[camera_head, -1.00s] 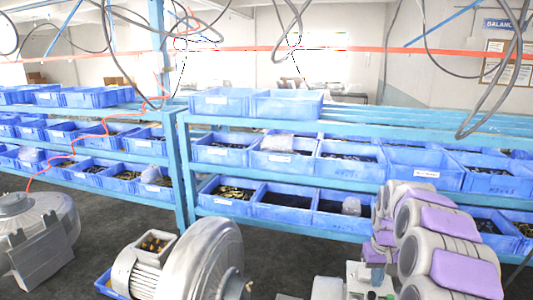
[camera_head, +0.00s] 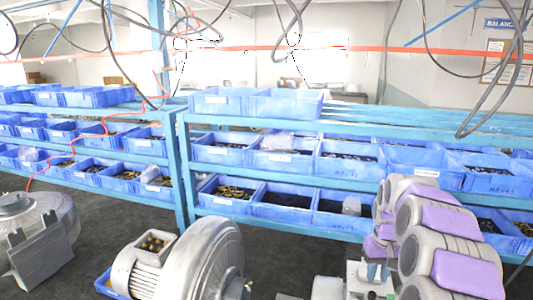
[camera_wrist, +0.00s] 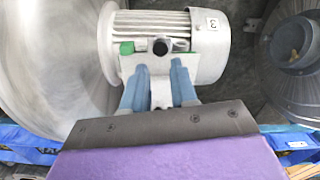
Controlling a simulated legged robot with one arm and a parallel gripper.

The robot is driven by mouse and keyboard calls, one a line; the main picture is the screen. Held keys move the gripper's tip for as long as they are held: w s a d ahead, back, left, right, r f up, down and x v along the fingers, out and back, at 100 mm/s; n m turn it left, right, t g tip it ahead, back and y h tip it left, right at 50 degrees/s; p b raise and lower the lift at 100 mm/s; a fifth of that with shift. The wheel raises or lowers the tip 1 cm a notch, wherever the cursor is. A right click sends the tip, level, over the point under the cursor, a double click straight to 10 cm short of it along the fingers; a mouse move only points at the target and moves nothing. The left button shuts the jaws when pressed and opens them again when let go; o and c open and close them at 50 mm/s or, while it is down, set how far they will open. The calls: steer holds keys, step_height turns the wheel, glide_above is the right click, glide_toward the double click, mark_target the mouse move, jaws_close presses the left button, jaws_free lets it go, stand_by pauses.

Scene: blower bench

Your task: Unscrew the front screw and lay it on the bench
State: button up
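In the wrist view, a light grey ribbed motor (camera_wrist: 155,22) fills the upper middle, with a small label at its right end. A dark round knob-like screw head (camera_wrist: 160,46) sits on its near side; I cannot tell for certain that it is the front screw. Green parts show on either side of it. My gripper (camera_wrist: 159,66) has two blue fingers spread apart, with their tips just short of the screw head. A pale block and small fittings lie between and beneath the fingers. In the head view the screw is not distinguishable; my gripper (camera_head: 375,272) is at the lower right.
A large blower (camera_head: 205,262) with a ribbed motor and an open box of brass-coloured fittings stands at lower centre-left. Another blower (camera_head: 38,235) is at far left. Blue shelves (camera_head: 180,175) with blue bins run behind. Cables hang overhead.

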steer(key=shift+r+p, duration=0.7)
steer(key=shift+r, duration=7.15)
steer(key=s+a+f+n+b, duration=0.1)
steer(key=s+a+f+b, duration=0.45)
steer(key=s, duration=0.25)
steer(key=s+a+f+b, duration=0.5)
steer(key=s+a+f, duration=0.1)
steer(key=s+f, duration=0.15)
steer(key=s+a+f+g+b, duration=0.1)
steer(key=s+f+b, duration=0.4)
steer(key=s+f, duration=0.5)
steer(key=s+a+f+b, duration=0.4)
steer(key=s+f, duration=0.6)
steer(key=s, duration=0.4)
steer(key=shift+s+f+g+b, duration=0.25)
steer(key=shift+g+b, duration=0.15)
steer(key=shift+b, duration=0.1)
steer(key=shift+o, duration=0.5)
